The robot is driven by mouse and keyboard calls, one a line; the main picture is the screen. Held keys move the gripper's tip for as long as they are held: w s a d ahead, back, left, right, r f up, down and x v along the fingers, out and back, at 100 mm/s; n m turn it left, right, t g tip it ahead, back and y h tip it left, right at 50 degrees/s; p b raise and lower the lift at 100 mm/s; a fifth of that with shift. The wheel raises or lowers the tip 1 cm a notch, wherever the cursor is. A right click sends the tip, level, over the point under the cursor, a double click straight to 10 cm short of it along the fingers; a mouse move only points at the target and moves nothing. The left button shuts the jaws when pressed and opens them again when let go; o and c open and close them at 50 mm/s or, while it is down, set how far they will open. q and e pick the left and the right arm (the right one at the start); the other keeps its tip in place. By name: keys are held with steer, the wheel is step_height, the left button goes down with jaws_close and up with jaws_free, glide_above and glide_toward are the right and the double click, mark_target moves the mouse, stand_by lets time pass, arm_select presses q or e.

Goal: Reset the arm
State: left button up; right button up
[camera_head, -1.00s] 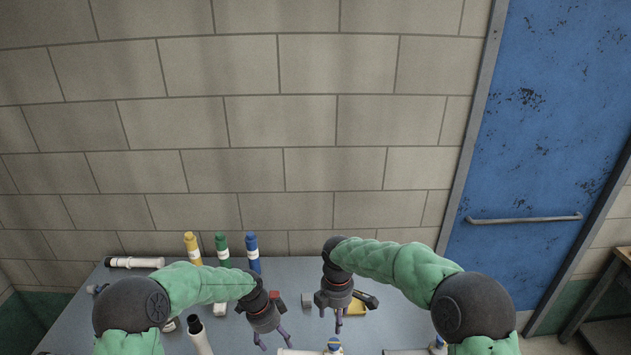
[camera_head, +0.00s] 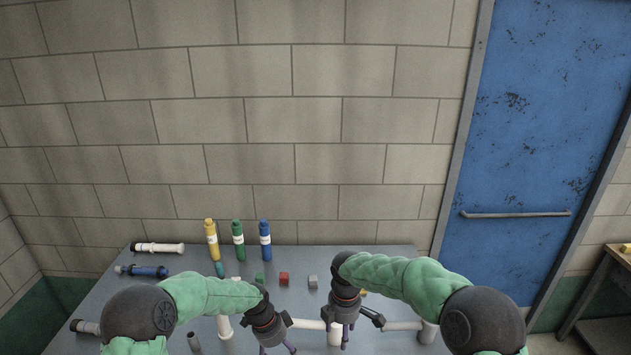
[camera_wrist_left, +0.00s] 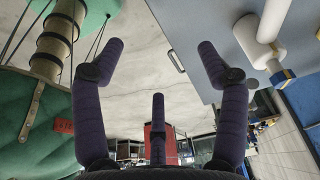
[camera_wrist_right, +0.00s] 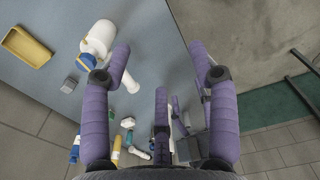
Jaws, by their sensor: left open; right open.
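My left gripper (camera_head: 277,350) hangs low over the front of the table in the head view, fingers pointing down. Its purple fingers are spread and empty in the left wrist view (camera_wrist_left: 160,50). My right gripper (camera_head: 344,338) hangs to the right of it, beside white pipe parts; contact with them cannot be told. The right wrist view (camera_wrist_right: 158,50) shows its fingers spread wide with nothing held. Both arms are bent, with green sleeves and dark elbows low in the head view. The lower ends of both grippers are partly cut off or hidden.
A grey-blue table (camera_head: 340,258) holds yellow (camera_head: 212,241), green (camera_head: 238,241) and blue (camera_head: 265,241) bottles at the back. A red block (camera_head: 284,279) and grey block (camera_head: 313,282) lie mid-table. White pipes (camera_head: 158,248) lie about. A blue door (camera_head: 540,130) stands right.

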arm_select(q)
steer(key=s+f+n+b, duration=0.4)
steer(key=s+f+n, duration=0.1)
steer(key=f, duration=0.5)
steer(key=s+f+n+b, duration=0.4)
steer(key=s+f, duration=0.2)
steer(key=f, duration=0.4)
arm_select(e)
steer(key=s+f+m+y, duration=0.2)
steer(key=s+f+m, duration=0.3)
steer(key=f, duration=0.8)
steer(key=s+f+m+y, duration=0.1)
steer(key=s+f+m, duration=0.35)
steer(key=f, duration=0.85)
arm_select(q)
steer(key=s+f+n+h+b, duration=0.1)
steer(key=s+f+n+b, duration=0.6)
steer(key=s+f+n, duration=0.4)
steer(key=s, duration=0.4)
steer(key=shift+s+f, duration=0.25)
steer(key=shift+f, duration=0.05)
arm_select(e)
steer(key=s+d+f+m, duration=0.3)
steer(key=s+f+m, duration=0.9)
steer(key=s+f, duration=0.3)
steer(key=shift+s+y, duration=0.4)
steer(key=shift+s, duration=0.55)
